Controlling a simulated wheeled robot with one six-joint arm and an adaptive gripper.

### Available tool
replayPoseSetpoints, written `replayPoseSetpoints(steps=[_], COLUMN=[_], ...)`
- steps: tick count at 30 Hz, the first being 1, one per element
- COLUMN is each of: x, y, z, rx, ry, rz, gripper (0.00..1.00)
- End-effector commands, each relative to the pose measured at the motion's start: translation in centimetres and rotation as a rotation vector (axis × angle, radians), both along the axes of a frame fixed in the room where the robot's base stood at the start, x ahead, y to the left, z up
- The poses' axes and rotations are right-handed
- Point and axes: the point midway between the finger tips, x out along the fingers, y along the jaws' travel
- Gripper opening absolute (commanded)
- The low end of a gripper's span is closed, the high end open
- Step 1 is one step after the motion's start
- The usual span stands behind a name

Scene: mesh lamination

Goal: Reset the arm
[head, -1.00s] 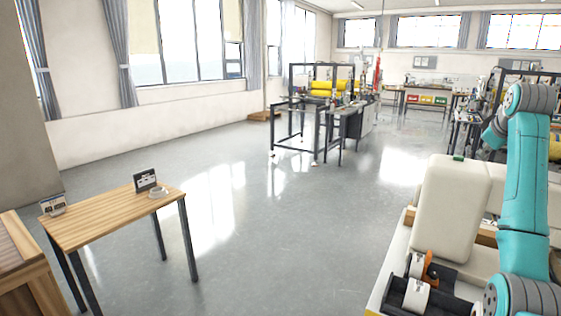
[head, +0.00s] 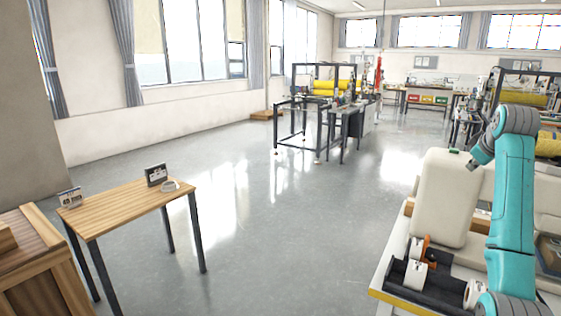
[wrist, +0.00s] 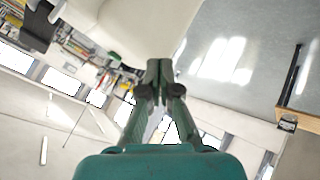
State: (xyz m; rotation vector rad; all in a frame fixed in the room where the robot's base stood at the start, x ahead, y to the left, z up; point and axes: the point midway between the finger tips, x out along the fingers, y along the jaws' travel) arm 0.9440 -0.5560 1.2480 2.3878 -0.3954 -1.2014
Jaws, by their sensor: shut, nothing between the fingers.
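My teal arm (head: 512,195) stands at the right of the head view, raised and bent at the top. Its gripper end is not clearly visible in the head view. In the wrist view my gripper (wrist: 159,68) has its two dark green fingers together at the tips, with nothing between them. It is in the air, clear of the table and the floor. The wrist view is tilted and shows floor, windows and wall behind the fingers.
A wooden table (head: 130,207) with small signs stands at the left. A wooden crate (head: 40,262) is beside it. The grey floor (head: 290,230) between is open.

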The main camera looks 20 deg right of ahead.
Motion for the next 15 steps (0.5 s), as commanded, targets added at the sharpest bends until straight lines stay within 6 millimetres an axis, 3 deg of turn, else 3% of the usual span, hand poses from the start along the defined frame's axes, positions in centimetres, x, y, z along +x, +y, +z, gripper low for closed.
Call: replayPoseSetpoints(steps=[8, 11, 15], x=[1.8, 2.6, 3.5], y=[2.2, 3.6, 6.5], z=[-6.3, -9.6, -15.8], rx=[0.011, 0.017, 0.03], ry=[-0.03, -0.047, -0.079], rz=[0.005, 0.008, 0.012], gripper=[0.0, 0.0, 0.0])
